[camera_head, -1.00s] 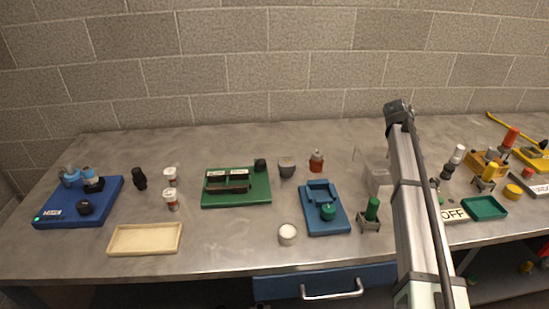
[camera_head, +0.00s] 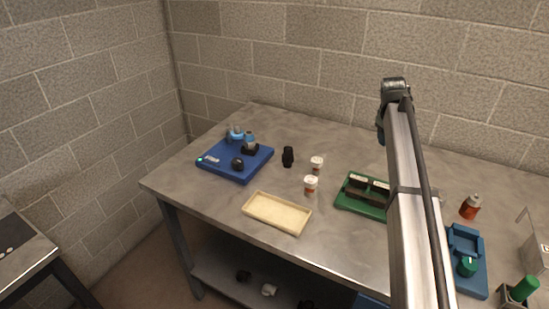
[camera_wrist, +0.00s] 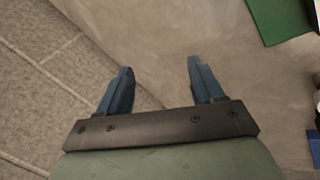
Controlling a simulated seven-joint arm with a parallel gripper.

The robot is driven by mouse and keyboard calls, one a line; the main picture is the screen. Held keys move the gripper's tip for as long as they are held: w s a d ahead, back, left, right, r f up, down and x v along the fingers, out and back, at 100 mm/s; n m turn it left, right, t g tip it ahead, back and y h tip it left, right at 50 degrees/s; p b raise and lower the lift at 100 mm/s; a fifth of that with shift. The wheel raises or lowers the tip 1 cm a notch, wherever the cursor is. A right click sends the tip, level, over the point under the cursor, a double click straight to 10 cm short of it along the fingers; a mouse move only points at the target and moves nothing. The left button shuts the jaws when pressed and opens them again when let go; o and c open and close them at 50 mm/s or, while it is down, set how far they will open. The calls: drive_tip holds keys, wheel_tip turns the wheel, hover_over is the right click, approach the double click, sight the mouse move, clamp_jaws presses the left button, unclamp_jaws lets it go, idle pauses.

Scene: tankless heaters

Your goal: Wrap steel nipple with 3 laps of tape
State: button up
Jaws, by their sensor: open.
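My gripper (camera_wrist: 160,80) shows in the wrist view with its two blue fingers spread apart and nothing between them. In the head view my arm rises at the right and the gripper cannot be made out. I cannot pick out the steel nipple or a tape roll for certain in either view. Two small white containers with brown-red bands, one nearer (camera_head: 311,185) and one farther (camera_head: 316,164), stand upright on the bench.
A blue base with fittings (camera_head: 232,171) sits at the left, with a black part (camera_head: 288,156) beside it. An empty cream tray (camera_head: 276,213) lies near the front edge. A green holder (camera_head: 358,205), red bottle (camera_head: 470,206) and blue fixture (camera_head: 470,283) are to the right.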

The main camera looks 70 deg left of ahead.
drive_tip(key=s+a+r+n+g, duration=0.1)
drive_tip(key=s+a, duration=0.2)
drive_tip(key=s, duration=0.6)
drive_tip(key=s+a+r+n+g, duration=0.15)
drive_tip(key=s+a, duration=0.25)
drive_tip(key=s, duration=0.5)
drive_tip(key=s+a+n, duration=0.2)
drive_tip(key=s+a, duration=0.1)
drive_tip(key=s, duration=0.6)
wheel_tip(320, 180, up, 3)
drive_tip(key=n+g+h, duration=0.2)
drive_tip(key=n+h, duration=0.1)
hover_over(238, 160)
wheel_tip(238, 160, down, 14)
drive_tip(key=shift+s+r, duration=0.1)
drive_tip(key=shift+c, duration=0.2)
drive_tip(key=c, duration=1)
drive_tip(key=shift+m, duration=0.35)
